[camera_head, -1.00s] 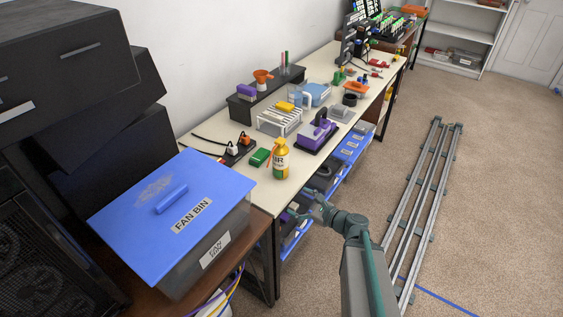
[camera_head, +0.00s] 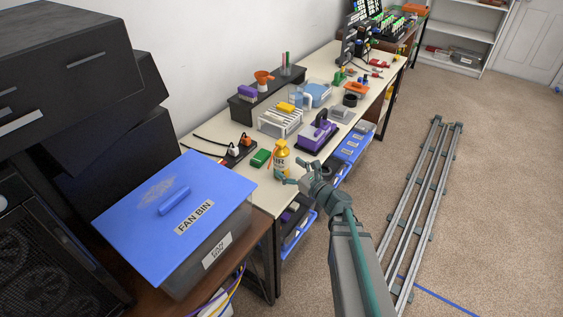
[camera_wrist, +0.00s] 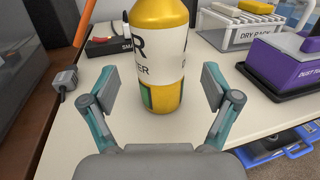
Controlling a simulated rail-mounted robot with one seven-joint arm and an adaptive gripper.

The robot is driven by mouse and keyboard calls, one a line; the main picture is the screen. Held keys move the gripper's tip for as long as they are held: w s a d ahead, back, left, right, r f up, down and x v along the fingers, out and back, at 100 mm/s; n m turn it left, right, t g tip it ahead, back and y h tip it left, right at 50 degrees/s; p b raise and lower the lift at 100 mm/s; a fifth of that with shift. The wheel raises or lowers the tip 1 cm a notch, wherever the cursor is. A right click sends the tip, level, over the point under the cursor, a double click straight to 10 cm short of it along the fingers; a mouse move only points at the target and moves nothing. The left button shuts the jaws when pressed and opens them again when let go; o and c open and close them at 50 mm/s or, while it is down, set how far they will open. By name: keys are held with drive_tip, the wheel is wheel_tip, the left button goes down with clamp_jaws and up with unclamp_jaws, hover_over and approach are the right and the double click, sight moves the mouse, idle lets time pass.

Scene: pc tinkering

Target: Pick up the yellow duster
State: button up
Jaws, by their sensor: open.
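The yellow duster (camera_head: 282,160) is a yellow bottle with a white label, standing upright near the front edge of the cream workbench (camera_head: 310,150). In the wrist view the duster (camera_wrist: 160,65) stands straight ahead, its top cut off by the frame. My gripper (camera_wrist: 158,92) is open and empty, its fingers to the left and right of the duster's lower body. In the head view my gripper (camera_head: 294,174) is just right of the duster, at the bench's front edge. Clear gaps show between fingers and bottle in the wrist view.
A blue-lidded fan bin (camera_head: 170,205) stands at the near left.

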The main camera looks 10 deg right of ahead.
sight(287, 167)
drive_tip(key=x, duration=0.3)
drive_tip(key=p+x, duration=0.1)
drive_tip(key=shift+w+a+f, duration=0.15)
drive_tip(key=shift+w+f, duration=0.15)
drive_tip(key=shift+s, duration=0.1)
drive_tip(key=c, duration=1.4)
drive_tip(key=shift+c, duration=0.2)
